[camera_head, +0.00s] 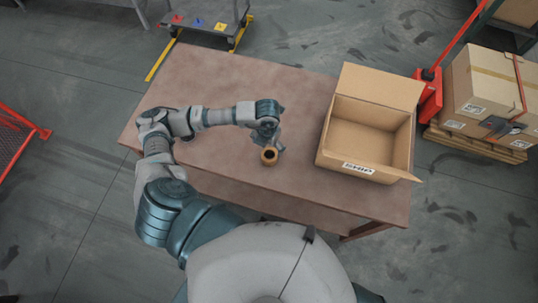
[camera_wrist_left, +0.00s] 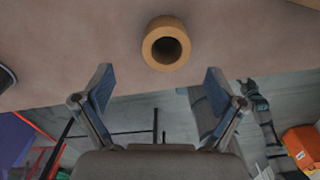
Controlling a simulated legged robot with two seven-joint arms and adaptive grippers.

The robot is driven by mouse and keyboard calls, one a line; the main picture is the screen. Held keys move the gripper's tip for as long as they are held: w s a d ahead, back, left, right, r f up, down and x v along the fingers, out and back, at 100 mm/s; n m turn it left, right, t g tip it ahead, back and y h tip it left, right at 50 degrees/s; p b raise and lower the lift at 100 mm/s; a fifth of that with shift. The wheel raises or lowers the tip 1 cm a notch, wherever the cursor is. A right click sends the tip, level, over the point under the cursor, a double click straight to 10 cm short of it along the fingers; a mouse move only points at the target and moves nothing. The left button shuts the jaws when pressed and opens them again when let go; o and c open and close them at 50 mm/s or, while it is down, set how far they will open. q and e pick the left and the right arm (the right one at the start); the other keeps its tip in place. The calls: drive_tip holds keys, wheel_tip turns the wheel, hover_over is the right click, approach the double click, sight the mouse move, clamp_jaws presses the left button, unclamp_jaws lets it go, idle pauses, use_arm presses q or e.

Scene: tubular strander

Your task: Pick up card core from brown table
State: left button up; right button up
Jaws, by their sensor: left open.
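The card core (camera_head: 269,156) is a short tan ring with a dark hole. It stands on the brown table (camera_head: 230,85), near the middle of the front half. In the left wrist view the card core (camera_wrist_left: 166,43) lies beyond the fingertips, with its hole facing the camera. My left gripper (camera_head: 274,144) is right beside the core in the head view. In the left wrist view its two fingers (camera_wrist_left: 158,88) are spread wide, with nothing between them. My right gripper is not in view.
An open cardboard box (camera_head: 340,145) with a printed label stands on the right of the table. The table's left part is clear. A trolley (camera_head: 205,14) stands behind the table, and a loaded pallet (camera_head: 478,145) is on the floor at right.

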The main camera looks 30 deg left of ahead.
sight(269, 154)
use_arm(q)
wheel_tip(269, 154, down, 2)
drive_tip(key=f, duration=0.2)
drive_tip(key=d+f, duration=0.1)
drive_tip(key=f, duration=0.1)
drive_tip(key=shift+d+p, duration=0.1)
drive_tip(key=shift+p, duration=0.3)
drive_tip(key=shift+f, duration=0.55)
drive_tip(key=shift+a, duration=0.2)
drive_tip(key=shift+a, duration=0.2)
drive_tip(key=c, duration=1.1)
drive_tip(key=shift+d, duration=0.25)
drive_tip(key=shift+c, duration=0.7)
